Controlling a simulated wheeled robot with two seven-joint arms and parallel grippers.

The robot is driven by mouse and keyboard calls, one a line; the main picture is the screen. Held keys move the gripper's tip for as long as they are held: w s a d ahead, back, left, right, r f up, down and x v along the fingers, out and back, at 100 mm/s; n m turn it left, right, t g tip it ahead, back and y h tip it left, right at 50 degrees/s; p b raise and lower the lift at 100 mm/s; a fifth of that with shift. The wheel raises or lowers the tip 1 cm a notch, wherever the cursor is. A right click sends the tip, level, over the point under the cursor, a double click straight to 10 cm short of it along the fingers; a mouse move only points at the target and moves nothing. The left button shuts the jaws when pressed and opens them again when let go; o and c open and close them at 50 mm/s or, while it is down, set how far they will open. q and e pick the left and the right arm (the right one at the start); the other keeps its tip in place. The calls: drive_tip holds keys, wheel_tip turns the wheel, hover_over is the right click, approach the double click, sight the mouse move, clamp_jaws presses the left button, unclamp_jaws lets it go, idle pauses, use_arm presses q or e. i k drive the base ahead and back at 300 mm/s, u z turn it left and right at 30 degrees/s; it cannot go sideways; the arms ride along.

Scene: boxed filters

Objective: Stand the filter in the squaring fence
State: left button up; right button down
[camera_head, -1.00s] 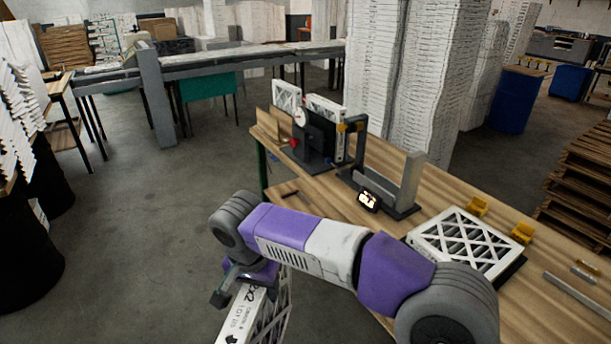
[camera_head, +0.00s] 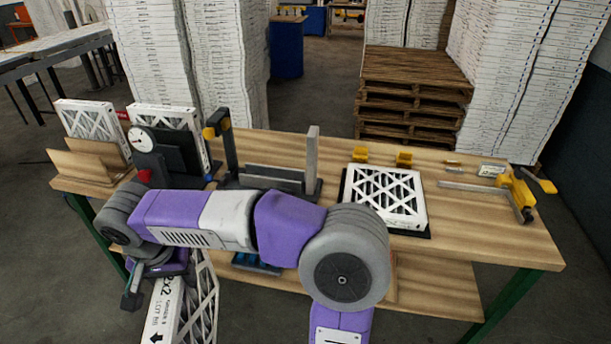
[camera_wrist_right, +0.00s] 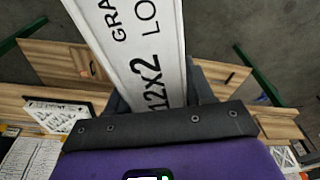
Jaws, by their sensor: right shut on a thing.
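My right gripper (camera_head: 160,272) is low at the left of the head view, in front of the bench, shut on the end of a white cardboard-framed filter (camera_head: 168,306). The filter hangs below it, with print on its edge and mesh on its face; its lower part is cut off. In the right wrist view the filter (camera_wrist_right: 140,45) extends up and away from the dark jaw (camera_wrist_right: 160,128). The squaring fence (camera_head: 272,178), with a dark base, low grey wall and tall upright plate, stands mid-bench behind my right arm, which hides its front. My left gripper is out of view.
Another filter (camera_head: 385,195) lies flat on a dark mat at the right of the fence. A dial gauge stand (camera_head: 150,145) and two upright filters (camera_head: 92,124) are at the bench's left. Yellow blocks (camera_head: 404,159) and a yellow clamp (camera_head: 522,192) lie at the right.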

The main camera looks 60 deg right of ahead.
sight(272, 182)
drive_tip(key=z, duration=0.85)
drive_tip(key=i, duration=0.75)
drive_tip(key=z, duration=0.55)
drive_tip(key=i, duration=0.9)
drive_tip(key=z, duration=0.05)
